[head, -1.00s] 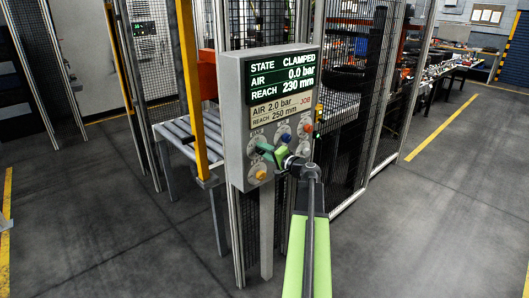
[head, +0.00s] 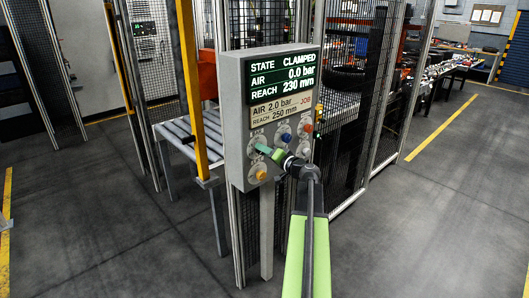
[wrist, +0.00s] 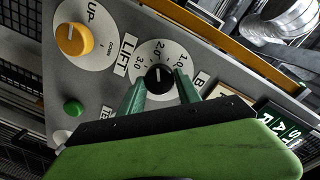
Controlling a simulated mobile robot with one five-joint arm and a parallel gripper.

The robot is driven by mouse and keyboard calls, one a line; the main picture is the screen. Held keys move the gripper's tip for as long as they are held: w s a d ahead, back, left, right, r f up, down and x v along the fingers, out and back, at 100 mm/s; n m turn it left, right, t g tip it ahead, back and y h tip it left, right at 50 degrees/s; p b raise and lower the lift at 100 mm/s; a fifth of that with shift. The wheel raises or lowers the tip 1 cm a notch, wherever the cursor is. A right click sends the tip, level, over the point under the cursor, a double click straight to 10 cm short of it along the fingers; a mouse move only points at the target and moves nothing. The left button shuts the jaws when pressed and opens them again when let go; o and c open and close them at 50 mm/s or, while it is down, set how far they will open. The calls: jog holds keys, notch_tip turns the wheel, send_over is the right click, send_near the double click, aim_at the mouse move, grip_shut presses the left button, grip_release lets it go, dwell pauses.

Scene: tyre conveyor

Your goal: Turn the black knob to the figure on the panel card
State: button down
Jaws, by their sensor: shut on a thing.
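The black knob (wrist: 158,78) sits on a white dial marked 1.0, 2.0 and 3.0 in the wrist view. Its small white mark points up the picture, roughly toward 2.0; the exact setting is hard to read. My gripper (wrist: 160,92) is shut on the knob, one green finger on each side. In the head view my gripper (head: 264,151) reaches the panel's lower part and hides the knob. The panel card (head: 282,108) reads AIR 2.0 bar, REACH 250 mm, JOB. The display (head: 284,74) above it reads STATE CLAMPED, AIR 0.0 bar, REACH 230 mm.
A yellow knob (wrist: 73,39) on the UP/DOWN lift dial and a green button (wrist: 73,107) are close by. Blue (head: 285,137) and red (head: 308,127) controls share the panel. A roller conveyor (head: 190,135) and mesh fence stand behind; floor at right is clear.

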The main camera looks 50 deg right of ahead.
jog(key=shift+a+f, duration=0.1)
jog(key=c, duration=0.9)
grip_release()
jog(key=shift+o, duration=0.2)
jog(key=s+a+r+p, duration=0.1)
jog(key=s, duration=1.6)
jog(key=shift+s+a, duration=0.2)
jog(key=shift+a, duration=0.15)
